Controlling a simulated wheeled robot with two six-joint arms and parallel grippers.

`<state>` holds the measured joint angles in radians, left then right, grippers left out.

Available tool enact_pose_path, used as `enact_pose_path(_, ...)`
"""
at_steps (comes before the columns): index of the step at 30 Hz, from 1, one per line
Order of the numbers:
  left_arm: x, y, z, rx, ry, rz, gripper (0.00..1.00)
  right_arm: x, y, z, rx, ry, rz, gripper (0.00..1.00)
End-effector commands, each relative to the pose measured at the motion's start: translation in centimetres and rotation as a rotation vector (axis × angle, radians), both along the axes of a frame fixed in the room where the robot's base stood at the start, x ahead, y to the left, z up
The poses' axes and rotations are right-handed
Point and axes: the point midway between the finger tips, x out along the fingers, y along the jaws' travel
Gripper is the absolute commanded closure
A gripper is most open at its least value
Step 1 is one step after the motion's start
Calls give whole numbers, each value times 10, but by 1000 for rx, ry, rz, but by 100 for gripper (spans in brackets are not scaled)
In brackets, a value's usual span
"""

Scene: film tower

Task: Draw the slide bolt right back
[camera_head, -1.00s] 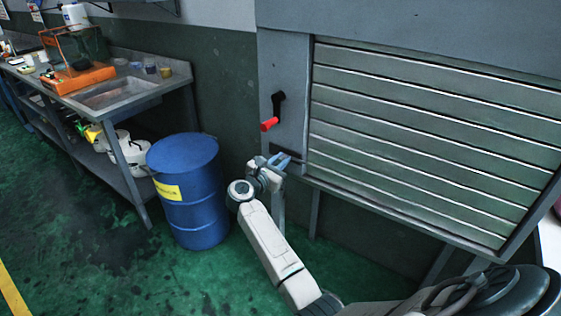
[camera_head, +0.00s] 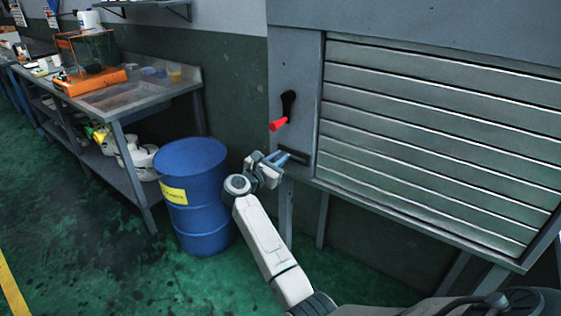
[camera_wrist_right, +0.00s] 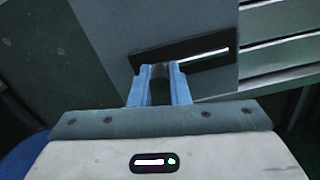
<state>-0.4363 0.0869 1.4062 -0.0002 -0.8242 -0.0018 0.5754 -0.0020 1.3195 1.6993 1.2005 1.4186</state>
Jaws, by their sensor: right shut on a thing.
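The slide bolt (camera_head: 295,157) is a dark plate on the grey panel left of the slatted shutter, below the crank. In the right wrist view its dark plate (camera_wrist_right: 210,42) carries a bright rod (camera_wrist_right: 207,54), which ends near the panel's right edge, short of the slats. My right gripper (camera_head: 284,158) is at the plate's left part. Its blue fingers (camera_wrist_right: 160,78) are shut on the bolt's dark knob (camera_wrist_right: 160,70), which is mostly hidden between them. My left gripper is not in view.
The slatted shutter (camera_head: 430,130) fills the right. A blue drum (camera_head: 195,200) stands left of my right arm, and a metal bench (camera_head: 150,95) is behind it. Green floor is open at lower left.

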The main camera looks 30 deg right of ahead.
Motion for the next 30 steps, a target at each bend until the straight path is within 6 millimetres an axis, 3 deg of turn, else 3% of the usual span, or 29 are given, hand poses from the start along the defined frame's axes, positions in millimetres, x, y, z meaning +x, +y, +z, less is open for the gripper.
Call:
enact_pose_path(5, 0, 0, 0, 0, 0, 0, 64, 0, 0, 0, 1, 0, 1, 100)
enact_pose_path(6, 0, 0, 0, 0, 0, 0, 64, 0, 0, 0, 1, 0, 1, 78)
enact_pose_path(9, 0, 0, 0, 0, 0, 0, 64, 0, 0, 0, 1, 0, 1, 62)
enact_pose_path(20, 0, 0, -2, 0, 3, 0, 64, -2, 7, -1, 2, 0, 1, 62)
enact_pose_path(30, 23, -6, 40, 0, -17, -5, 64, -26, 65, -4, 4, -1, 3, 62)
